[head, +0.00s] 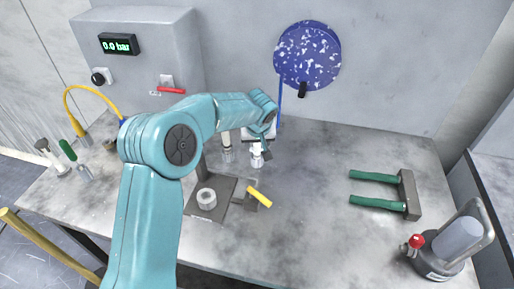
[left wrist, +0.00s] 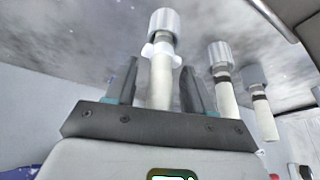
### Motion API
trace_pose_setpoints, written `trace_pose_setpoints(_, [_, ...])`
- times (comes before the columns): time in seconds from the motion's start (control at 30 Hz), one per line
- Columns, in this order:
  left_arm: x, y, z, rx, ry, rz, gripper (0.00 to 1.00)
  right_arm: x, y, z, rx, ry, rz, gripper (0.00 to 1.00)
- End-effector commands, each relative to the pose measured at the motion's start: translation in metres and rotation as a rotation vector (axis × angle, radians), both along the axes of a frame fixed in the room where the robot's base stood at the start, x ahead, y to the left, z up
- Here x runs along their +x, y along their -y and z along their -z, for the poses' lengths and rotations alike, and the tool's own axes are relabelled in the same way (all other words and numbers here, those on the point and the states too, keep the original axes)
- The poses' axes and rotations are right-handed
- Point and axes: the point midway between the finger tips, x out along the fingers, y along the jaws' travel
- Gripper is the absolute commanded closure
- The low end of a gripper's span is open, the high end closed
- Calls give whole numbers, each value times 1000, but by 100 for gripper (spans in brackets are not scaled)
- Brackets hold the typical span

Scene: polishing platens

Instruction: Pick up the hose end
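A yellow hose (head: 92,89) arcs at the left, beside the grey control box. In the left wrist view my left fingers (left wrist: 158,88) are open on either side of this pale fitting (left wrist: 162,65), with small gaps visible. Which fitting is the hose end I cannot tell for sure. My right gripper is out of view.
Two banded fittings (left wrist: 222,75) stand beside the pale one. A dark plate with a round puck (head: 206,199) and a yellow lever (head: 259,197) lie in front.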

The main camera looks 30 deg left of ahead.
Motion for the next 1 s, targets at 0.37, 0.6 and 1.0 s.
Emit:
trace_pose_setpoints(0.37, [0, 0, 0, -1, -1, 0, 100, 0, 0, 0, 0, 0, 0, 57])
trace_pose_setpoints(0.6, [0, 0, -5, 0, 1, -1, 100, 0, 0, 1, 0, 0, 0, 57])
trace_pose_setpoints(1.0, [1, 0, -73, 1, 4, -1, 100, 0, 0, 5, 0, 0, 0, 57])
